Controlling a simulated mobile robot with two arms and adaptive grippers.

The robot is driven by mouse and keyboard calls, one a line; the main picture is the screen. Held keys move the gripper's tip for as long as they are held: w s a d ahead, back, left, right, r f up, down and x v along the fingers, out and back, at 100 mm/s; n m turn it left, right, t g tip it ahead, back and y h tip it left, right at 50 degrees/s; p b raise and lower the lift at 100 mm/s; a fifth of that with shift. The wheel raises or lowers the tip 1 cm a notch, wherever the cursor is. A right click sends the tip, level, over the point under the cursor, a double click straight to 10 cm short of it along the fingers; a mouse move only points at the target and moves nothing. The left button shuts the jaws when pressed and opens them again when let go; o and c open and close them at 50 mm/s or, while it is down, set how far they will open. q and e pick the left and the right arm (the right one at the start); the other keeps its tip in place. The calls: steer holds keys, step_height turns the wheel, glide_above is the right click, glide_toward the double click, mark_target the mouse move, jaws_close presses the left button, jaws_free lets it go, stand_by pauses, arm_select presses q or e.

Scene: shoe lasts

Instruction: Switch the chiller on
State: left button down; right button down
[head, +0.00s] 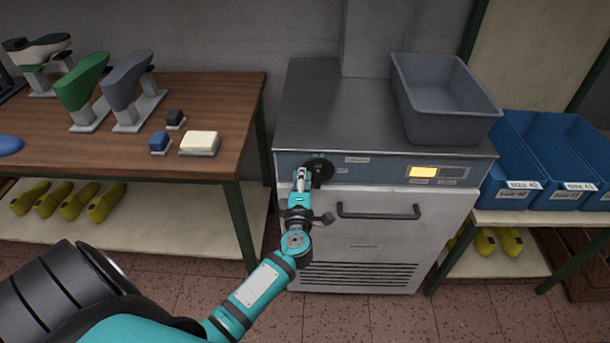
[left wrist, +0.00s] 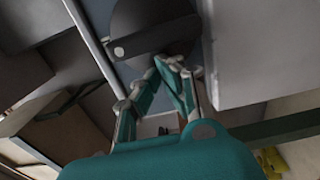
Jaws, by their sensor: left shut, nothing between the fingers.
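The chiller (head: 380,225) is a grey metal cabinet in the middle of the head view. A dark round knob (head: 322,170) sits at the left end of its front panel. The knob also shows large in the left wrist view (left wrist: 150,22). An amber display (head: 423,172) glows on the right part of the panel. My left gripper (head: 301,175) is shut and empty, its fingertips at the knob's left edge; in the left wrist view its fingers (left wrist: 172,62) are close to the knob's rim, and I cannot tell whether they touch. My right gripper is not in view.
A grey bin (head: 440,90) stands on the chiller's top. A bar handle (head: 378,211) sticks out below the panel. A wooden table (head: 225,95) with shoe lasts stands to the left. Blue size bins (head: 510,165) stand on a shelf to the right.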

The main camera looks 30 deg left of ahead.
arm_select(q)
steer(key=p+v, duration=0.1)
steer(key=v, duration=0.8)
stand_by(0.6)
